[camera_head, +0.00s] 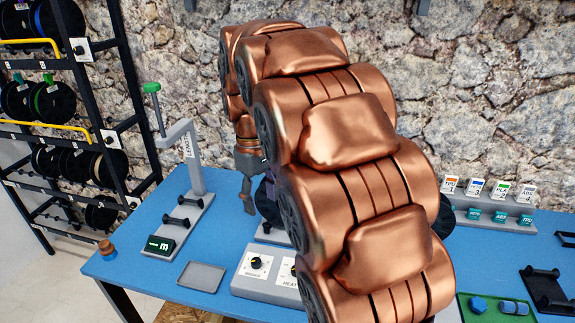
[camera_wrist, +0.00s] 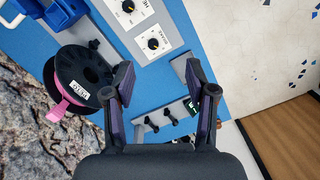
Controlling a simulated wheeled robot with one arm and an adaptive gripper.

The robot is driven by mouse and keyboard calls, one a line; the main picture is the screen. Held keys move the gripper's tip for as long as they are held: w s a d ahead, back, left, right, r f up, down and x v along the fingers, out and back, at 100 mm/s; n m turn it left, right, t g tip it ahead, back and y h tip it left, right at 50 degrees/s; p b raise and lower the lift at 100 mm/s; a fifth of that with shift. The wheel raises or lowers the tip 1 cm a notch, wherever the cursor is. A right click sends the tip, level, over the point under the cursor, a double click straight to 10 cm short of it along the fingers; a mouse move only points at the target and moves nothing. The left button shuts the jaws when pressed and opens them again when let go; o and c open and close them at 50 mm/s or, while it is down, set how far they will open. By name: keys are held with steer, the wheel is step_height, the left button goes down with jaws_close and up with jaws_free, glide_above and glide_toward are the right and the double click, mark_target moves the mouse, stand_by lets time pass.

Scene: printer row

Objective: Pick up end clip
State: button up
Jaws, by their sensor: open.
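I cannot pick out the end clip with certainty in either view. A pink piece (camera_wrist: 58,105) shows at the rim of a black spool (camera_wrist: 82,75) in the wrist view; whether it is a clip or filament I cannot tell. Small blue pieces (camera_head: 478,304) lie in a green tray (camera_head: 463,313) at the front right in the head view. My gripper (camera_wrist: 158,70) is open and empty above the blue table, with the spool to its left in the wrist view. In the head view my copper arm hides most of the gripper and the middle of the table.
A grey length stand (camera_head: 192,165) with black rollers and a green meter (camera_head: 160,245) stands at the left. An empty grey tray (camera_head: 201,277) and a dial panel (camera_head: 258,266) are in front. A spool rack (camera_head: 105,140) stands left; small boxes (camera_head: 475,187) stand back right.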

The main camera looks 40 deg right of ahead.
steer(key=w+d+n+p, duration=0.1)
steer(key=w+d, duration=0.5)
steer(key=w+d+f+n+p, duration=0.1)
steer(key=w+d+n, duration=0.1)
steer(key=w+d, duration=0.5)
steer(key=w+d+n+t+p, duration=0.1)
steer(key=w+d+n, duration=0.1)
steer(key=w+d, duration=0.4)
steer(key=shift+w+d+f, duration=0.2)
steer(key=shift+d+f, duration=0.1)
steer(key=shift+d, duration=0.4)
steer(key=shift+w+d+f+n, duration=0.15)
steer(key=shift+d+f+n, duration=0.1)
steer(key=shift+d+n, duration=0.15)
steer(key=shift+f+b, duration=0.95)
steer(key=shift+f, duration=0.1)
steer(key=shift+s+a+f, duration=0.1)
steer(key=shift+s+f, duration=0.05)
steer(key=shift+f, duration=0.5)
steer(key=shift+s+a+f, duration=0.1)
steer(key=shift+f, duration=0.55)
steer(key=shift+f+p, duration=0.65)
steer(key=shift+f, duration=0.8)
steer(key=shift+c, duration=0.4)
steer(key=shift+w, duration=0.1)
steer(key=c, duration=0.8)
